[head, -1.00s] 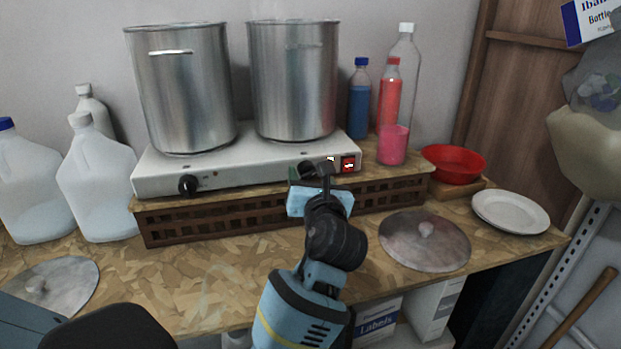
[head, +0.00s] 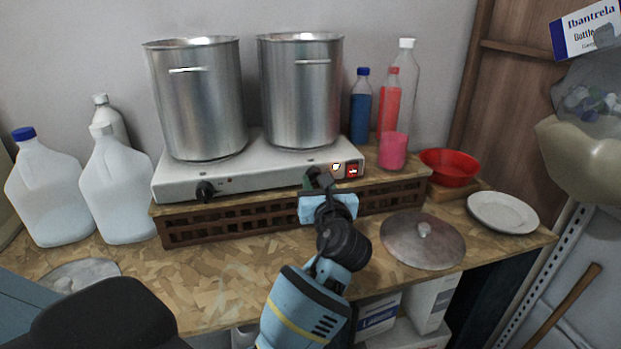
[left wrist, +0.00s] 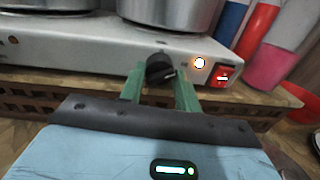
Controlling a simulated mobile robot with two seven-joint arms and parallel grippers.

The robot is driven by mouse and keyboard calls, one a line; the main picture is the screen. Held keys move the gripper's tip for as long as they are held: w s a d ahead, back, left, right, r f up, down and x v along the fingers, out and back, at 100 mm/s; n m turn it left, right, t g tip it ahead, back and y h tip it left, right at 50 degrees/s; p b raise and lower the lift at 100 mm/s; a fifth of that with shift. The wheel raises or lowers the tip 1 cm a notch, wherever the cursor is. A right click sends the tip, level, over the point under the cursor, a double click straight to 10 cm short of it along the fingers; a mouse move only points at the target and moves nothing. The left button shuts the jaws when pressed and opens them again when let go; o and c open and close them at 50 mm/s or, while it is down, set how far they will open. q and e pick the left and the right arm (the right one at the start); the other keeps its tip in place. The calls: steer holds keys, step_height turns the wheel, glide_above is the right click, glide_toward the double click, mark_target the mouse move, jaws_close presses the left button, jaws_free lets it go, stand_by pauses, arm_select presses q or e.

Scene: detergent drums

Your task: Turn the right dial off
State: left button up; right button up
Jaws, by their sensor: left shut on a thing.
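The hot plate (head: 255,166) is a long white unit with two dials on its front. The right dial (left wrist: 160,69) is black and sits between the green fingers of my left gripper in the left wrist view. My left gripper (head: 316,181) is shut on this dial, and the gripper partly hides it in the head view. An indicator light (left wrist: 199,63) glows beside the dial, next to a red switch (left wrist: 223,75). The left dial (head: 206,191) is black and free. My right gripper is not in view.
Two steel pots (head: 200,100) (head: 300,92) stand on the hot plate, which rests on a brown lattice crate (head: 235,222). Bottles (head: 361,108) and a pink cup (head: 393,151) stand right. A metal lid (head: 422,240) lies on the table in front, near a red bowl (head: 449,167).

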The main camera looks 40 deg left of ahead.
arm_select(q)
steer(key=shift+s+r+n+p, duration=0.1)
steer(key=shift+r+n+p, duration=0.25)
steer(key=shift+r+n, duration=0.15)
steer(key=shift+f+n, duration=0.15)
steer(key=shift+n, duration=0.15)
steer(key=shift+f+n, duration=0.25)
steer(key=shift+n, duration=2.4)
steer(key=shift+f+n, duration=0.2)
steer(key=shift+n, duration=2.45)
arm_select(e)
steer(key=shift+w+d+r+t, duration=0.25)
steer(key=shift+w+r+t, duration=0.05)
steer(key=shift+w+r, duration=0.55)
arm_select(q)
steer(key=shift+y, duration=0.3)
steer(key=o, duration=1)
steer(key=shift+c, duration=0.2)
